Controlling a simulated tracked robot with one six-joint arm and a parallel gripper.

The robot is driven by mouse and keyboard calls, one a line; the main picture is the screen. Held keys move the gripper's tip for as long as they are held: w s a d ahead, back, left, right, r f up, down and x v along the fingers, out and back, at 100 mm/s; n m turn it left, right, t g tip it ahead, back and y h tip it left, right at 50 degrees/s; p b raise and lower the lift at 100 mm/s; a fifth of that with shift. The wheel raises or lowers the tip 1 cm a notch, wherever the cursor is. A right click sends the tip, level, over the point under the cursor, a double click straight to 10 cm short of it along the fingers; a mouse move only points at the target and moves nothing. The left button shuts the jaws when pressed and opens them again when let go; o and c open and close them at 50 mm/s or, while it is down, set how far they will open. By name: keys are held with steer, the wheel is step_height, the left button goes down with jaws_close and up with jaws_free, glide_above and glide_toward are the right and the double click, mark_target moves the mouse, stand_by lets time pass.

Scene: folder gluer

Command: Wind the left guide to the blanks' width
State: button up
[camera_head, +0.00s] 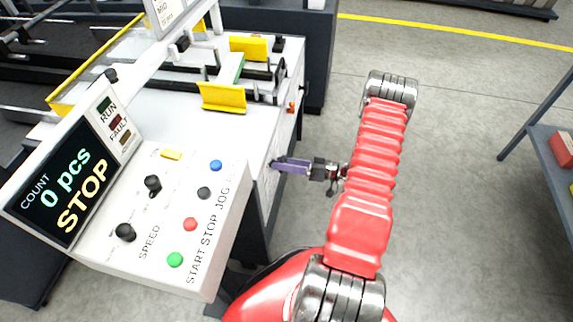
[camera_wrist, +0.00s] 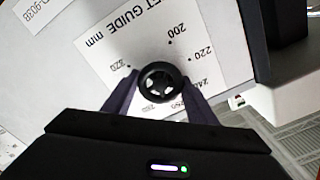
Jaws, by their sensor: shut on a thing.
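A black spoked handwheel (camera_wrist: 160,82) sits on a white scale plate (camera_wrist: 125,42) marked "...ET GUIDE mm", the start of the first word being cut off or covered. Numbers such as 200, 220 and 320 ring the wheel. My gripper (camera_head: 280,164) reaches in against the machine's side in the head view; in the wrist view its two dark fingers (camera_wrist: 161,90) are shut on the wheel from both sides. The wheel is hidden in the head view. Two yellow guide plates show on the machine top, a nearer one (camera_head: 223,97) and a farther one (camera_head: 249,47).
The sloped control panel (camera_head: 170,200) stands left of my gripper, with buttons and knobs. Its display (camera_head: 66,188) reads 0 pcs and STOP. A small orange part (camera_head: 291,107) is on the machine's side. Open floor (camera_head: 460,150) lies right; a shelf (camera_head: 553,165) stands at the right edge.

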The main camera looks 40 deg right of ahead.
steer(key=o, duration=0.9)
steer(key=shift+s+r, duration=0.1)
steer(key=shift+r, duration=0.05)
steer(key=shift+o, duration=0.8)
steer(key=shift+d, duration=0.1)
steer(key=v, duration=1.3)
steer(key=shift+s+d, duration=0.15)
steer(key=shift+s, duration=0.15)
